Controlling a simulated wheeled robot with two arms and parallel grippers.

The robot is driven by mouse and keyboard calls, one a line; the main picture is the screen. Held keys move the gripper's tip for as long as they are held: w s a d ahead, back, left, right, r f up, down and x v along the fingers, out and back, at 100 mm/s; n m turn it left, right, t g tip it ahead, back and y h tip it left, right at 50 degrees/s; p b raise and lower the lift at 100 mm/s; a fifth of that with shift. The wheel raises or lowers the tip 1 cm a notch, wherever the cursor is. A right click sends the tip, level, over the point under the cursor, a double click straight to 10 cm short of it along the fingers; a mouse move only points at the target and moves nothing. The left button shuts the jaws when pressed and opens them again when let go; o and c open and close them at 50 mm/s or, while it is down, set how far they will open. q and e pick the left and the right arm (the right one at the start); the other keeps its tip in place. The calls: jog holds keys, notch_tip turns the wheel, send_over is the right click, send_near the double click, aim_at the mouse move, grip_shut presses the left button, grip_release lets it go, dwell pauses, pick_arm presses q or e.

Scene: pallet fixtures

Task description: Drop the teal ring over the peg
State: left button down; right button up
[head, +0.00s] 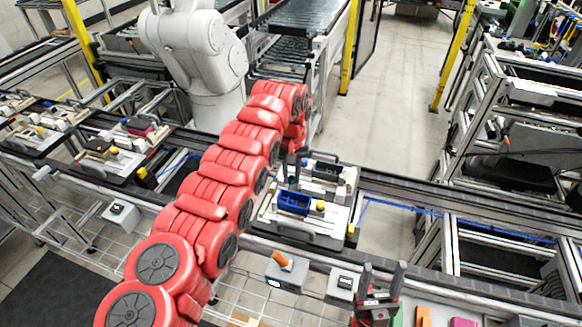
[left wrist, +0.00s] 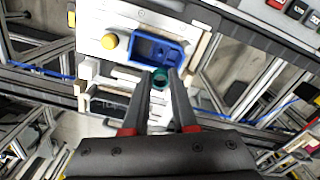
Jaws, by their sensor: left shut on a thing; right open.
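The teal ring (left wrist: 159,79) is between the fingertips of my left gripper (left wrist: 163,76) in the left wrist view. That gripper is shut on it. In that view the ring overlaps the near edge of a blue tray (left wrist: 143,47); I cannot tell the height between them. In the head view my left gripper (head: 292,176) hangs beside the fixture, partly behind my red arm, and the ring cannot be made out. I cannot make out the peg for certain in either view. My right gripper (head: 380,280) is open and empty at the bottom of the head view.
The blue tray (head: 293,203) and a yellow knob (head: 320,205) sit on a light pallet fixture (head: 310,240) on the conveyor. A grey part (head: 327,171) stands behind them. Orange (head: 423,316) and pink (head: 463,322) blocks lie at the lower right. A white robot arm (head: 195,50) stands behind.

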pick_arm(q)
notch_tip(320, 180, down, 5)
jog(key=shift+w+r+b, duration=0.1)
jog(key=shift+b, duration=0.65)
jog(key=shift+f+b, duration=0.45)
jog(key=shift+f, duration=0.4)
jog(key=shift+s+p, duration=0.25)
jog(key=shift+p, duration=0.9)
jog(key=shift+f+b, duration=0.55)
jog(key=shift+b, duration=0.3)
dwell(1.6)
jog(key=c, duration=1)
grip_release()
